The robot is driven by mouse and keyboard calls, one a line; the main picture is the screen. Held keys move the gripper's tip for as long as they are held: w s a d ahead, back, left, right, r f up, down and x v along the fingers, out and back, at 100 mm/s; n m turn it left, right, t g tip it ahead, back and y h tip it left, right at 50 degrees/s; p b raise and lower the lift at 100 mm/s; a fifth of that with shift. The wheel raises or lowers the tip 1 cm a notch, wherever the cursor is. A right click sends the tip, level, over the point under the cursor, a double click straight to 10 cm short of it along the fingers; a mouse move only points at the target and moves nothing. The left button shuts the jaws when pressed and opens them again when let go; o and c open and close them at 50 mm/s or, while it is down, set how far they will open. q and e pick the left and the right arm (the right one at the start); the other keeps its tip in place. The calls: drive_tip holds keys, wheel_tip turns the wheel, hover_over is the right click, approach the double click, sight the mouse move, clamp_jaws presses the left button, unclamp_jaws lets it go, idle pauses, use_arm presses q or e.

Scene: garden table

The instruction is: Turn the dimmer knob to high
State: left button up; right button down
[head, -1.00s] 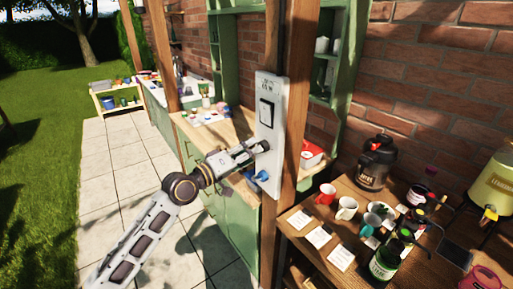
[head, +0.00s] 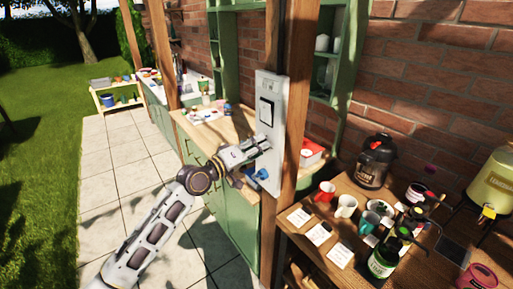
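A pale switch panel (head: 271,88) is fixed to the wooden post in the middle of the head view. It carries a rocker switch (head: 266,111) in its upper part and a blue part (head: 262,174) near its lower end. My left gripper (head: 264,144) is at the panel's middle, below the rocker switch and above the blue part. Its fingertips are at or very close to the panel face. The dimmer knob cannot be made out; the fingers may cover it. Whether the fingers are open or shut is too small to tell. My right gripper is not in view.
The wooden post (head: 292,120) stands beside a table (head: 300,245) with mugs (head: 346,206), cards (head: 318,233), a green bottle (head: 382,262) and a black urn (head: 375,162). Behind the arm is a green cabinet (head: 243,225) with a wooden counter. Paving and grass lie open at left.

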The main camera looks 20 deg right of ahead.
use_arm(q)
drive_tip(key=c, duration=0.5)
